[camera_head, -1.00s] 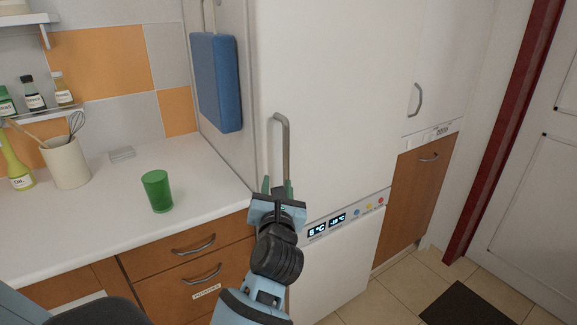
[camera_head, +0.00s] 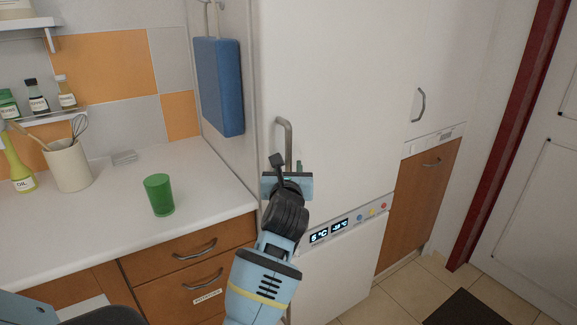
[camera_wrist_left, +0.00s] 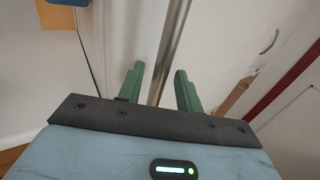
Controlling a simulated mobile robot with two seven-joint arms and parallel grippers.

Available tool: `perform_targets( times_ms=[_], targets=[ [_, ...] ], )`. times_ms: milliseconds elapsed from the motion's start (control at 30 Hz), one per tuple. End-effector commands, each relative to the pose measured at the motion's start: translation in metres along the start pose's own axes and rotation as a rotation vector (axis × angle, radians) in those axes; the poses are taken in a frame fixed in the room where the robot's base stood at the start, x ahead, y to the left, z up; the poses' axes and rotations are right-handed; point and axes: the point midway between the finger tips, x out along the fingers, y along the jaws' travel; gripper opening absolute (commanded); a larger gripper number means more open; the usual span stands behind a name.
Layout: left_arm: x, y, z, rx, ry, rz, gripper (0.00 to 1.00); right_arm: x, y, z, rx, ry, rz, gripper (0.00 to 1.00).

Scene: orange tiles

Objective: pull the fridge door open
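The white fridge door (camera_head: 340,90) looks closed, with a vertical grey metal handle (camera_head: 288,138) near its left edge. My left gripper (camera_head: 287,172) is at the lower part of the handle in the head view. In the left wrist view, its two green fingers (camera_wrist_left: 160,88) are open, one on each side of the handle bar (camera_wrist_left: 172,45). The wrist hides the handle's lower end in the head view. My right gripper is not in view.
The counter (camera_head: 110,215) left of the fridge holds a green cup (camera_head: 159,195) and a utensil pot (camera_head: 69,166). A blue board (camera_head: 220,88) hangs on the fridge's side. A display panel (camera_head: 330,229) sits below the door.

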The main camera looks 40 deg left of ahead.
Motion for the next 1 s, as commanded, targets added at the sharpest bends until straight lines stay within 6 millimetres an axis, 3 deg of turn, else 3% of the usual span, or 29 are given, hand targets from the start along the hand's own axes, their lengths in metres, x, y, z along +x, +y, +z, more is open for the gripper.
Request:
perform_targets(
  times_ms=[200,467,767,1000],
  targets=[
    [0.014,0.000,-0.001,0.000,0.001,0.000,0.35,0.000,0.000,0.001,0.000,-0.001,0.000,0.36],
    [0.016,0.000,0.000,0.000,0.001,0.000,0.35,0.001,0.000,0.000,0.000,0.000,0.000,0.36],
    [0.015,0.000,-0.001,0.000,0.001,0.000,0.00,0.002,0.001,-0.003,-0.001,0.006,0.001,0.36],
    [0.015,0.000,-0.001,0.000,0.001,0.000,0.00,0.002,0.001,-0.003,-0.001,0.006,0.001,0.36]
  ],
)
